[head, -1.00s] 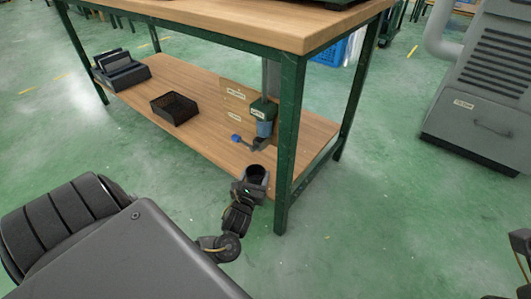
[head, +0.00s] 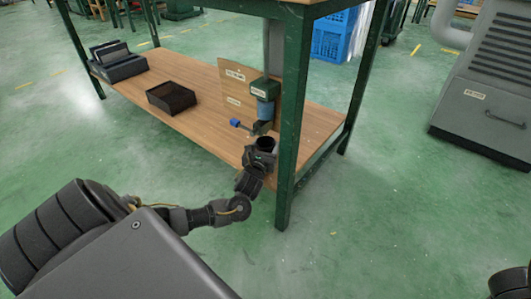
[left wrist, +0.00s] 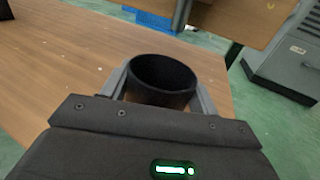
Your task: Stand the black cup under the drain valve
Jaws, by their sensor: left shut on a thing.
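The black cup (head: 266,144) is upright in my left gripper (head: 262,153), over the front edge of the lower shelf. In the left wrist view the cup (left wrist: 161,80) sits between the two fingers (left wrist: 160,92), its open mouth up and its inside dark and empty. The drain valve (head: 262,128) hangs below a blue filter bowl (head: 265,108) with a green top, and has a blue handle (head: 235,123) to its left. The cup is nearer to me than the valve and looks lower in the picture. My right gripper is not clearly in view.
A black mesh tray (head: 172,98) and dark bins (head: 118,66) stand on the wooden lower shelf (head: 205,122). A green table leg (head: 291,130) rises just right of the cup. A labelled board (head: 234,85) stands behind the valve.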

